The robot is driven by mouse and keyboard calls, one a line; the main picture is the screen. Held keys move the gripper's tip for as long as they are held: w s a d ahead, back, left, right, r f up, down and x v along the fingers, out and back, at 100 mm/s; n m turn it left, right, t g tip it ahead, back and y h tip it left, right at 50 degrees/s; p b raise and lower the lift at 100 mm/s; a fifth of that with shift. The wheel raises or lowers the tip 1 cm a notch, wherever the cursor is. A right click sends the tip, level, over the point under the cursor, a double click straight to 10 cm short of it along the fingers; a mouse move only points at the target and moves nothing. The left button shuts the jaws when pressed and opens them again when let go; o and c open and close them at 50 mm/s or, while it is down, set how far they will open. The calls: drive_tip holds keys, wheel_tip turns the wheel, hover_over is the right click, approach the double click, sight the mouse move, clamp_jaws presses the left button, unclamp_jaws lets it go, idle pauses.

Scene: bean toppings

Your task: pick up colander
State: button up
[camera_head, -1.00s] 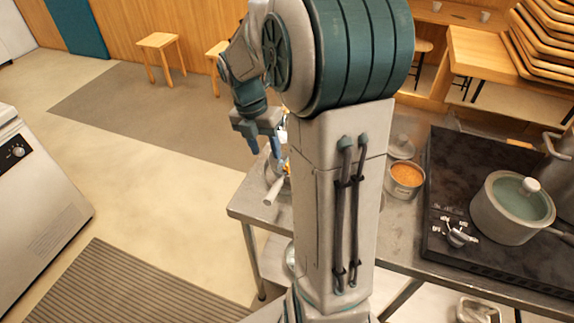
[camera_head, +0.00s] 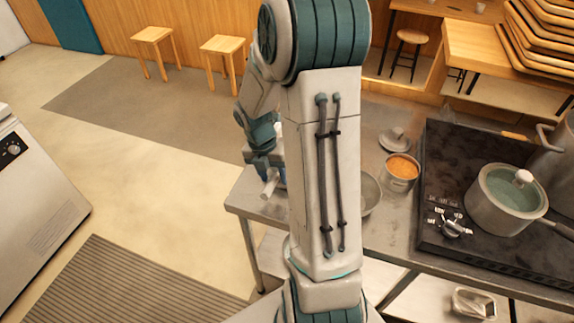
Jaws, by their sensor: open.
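My gripper (camera_head: 268,168) is at the left end of the metal counter, partly hidden by my own arm. It points down and is open. A pale, rod-like handle (camera_head: 268,188) shows just below the fingers, close to them. It may belong to the colander, but its body is hidden behind my gripper and arm. I cannot tell whether the fingers touch it. A grey metal bowl (camera_head: 370,194) shows partly from behind the right side of my arm. I cannot tell whether this is the colander.
A pot of orange beans (camera_head: 402,168) stands right of my arm, with a loose lid (camera_head: 394,139) behind it. A lidded pot (camera_head: 508,200) stands on the black stove (camera_head: 447,150). The counter's left edge (camera_head: 238,190) is close to my gripper. Wooden stools (camera_head: 153,35) stand farther back.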

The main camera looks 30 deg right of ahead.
wheel_tip(320, 180, down, 2)
drive_tip(key=shift+s+d, duration=0.1)
drive_tip(key=shift+s, duration=0.05)
drive_tip(key=shift+c, duration=0.4)
clamp_jaws()
drive_tip(key=shift+r, duration=0.15)
